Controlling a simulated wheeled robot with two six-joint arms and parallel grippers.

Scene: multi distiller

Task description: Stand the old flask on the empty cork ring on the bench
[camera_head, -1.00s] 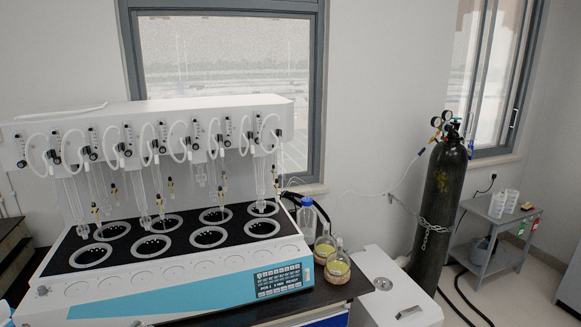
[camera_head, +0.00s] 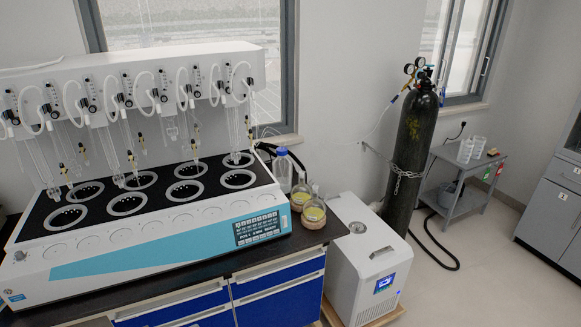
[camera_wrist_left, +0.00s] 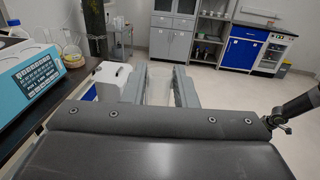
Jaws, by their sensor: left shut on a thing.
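My left gripper (camera_wrist_left: 160,88) shows only in the left wrist view. Its fingers are apart and shut on a clear glass thing (camera_wrist_left: 159,86), most likely the old flask; its shape is hard to make out. Two flasks with yellow liquid stand at the bench's right end in the head view, a rear flask (camera_head: 300,197) and a front flask (camera_head: 314,212). The front one sits on a cork ring (camera_head: 313,223). I cannot make out an empty cork ring. My right gripper is not in view.
The white multi-place distiller (camera_head: 150,242) fills most of the dark bench (camera_head: 215,262). A blue-capped bottle (camera_head: 282,168) stands behind the flasks. Right of the bench are a white chiller (camera_head: 352,285), a chained black cylinder (camera_head: 412,150) and a grey cart (camera_head: 455,180). Open floor lies farther right.

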